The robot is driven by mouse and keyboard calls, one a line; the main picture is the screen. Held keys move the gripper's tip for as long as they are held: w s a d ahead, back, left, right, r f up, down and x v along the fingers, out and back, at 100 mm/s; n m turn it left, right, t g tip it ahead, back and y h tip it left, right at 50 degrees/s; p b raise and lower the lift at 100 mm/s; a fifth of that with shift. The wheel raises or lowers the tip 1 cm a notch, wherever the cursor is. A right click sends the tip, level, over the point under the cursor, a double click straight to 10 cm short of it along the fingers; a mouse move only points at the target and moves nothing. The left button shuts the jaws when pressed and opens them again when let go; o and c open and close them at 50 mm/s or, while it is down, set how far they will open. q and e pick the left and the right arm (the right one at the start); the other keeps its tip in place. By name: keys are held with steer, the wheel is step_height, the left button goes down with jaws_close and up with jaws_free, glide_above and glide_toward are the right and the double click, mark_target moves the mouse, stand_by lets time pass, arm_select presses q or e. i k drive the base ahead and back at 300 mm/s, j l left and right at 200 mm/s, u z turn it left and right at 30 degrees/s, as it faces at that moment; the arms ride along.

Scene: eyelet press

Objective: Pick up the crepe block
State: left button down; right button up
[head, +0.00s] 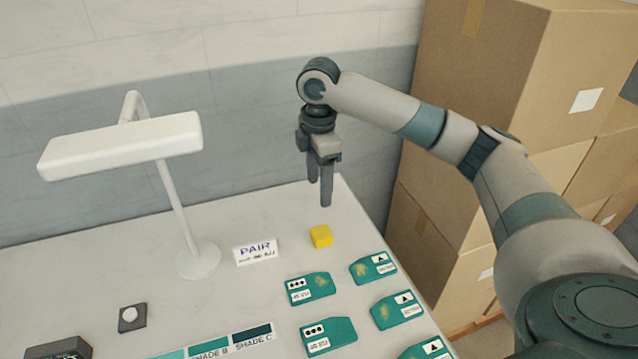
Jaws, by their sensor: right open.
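A small yellow block (320,237), the likely crepe block, sits on the white table near its far right corner. My right gripper (321,203) hangs above the table's far corner, fingers pointing down. Its fingertips are just above the block in the picture and apart from it. The gripper is open with nothing between its fingers. My left gripper is not in view.
A white lamp (190,240) stands left of the block. A PAIR sign (255,251) stands beside the block. Several green cards (327,335) lie in front. Shade strips (209,347) lie at the near edge. Cardboard boxes (480,110) stack up at right.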

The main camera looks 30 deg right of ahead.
mark_target(321, 237)
steer(key=k+l, duration=1.2)
steer(key=k, duration=0.05)
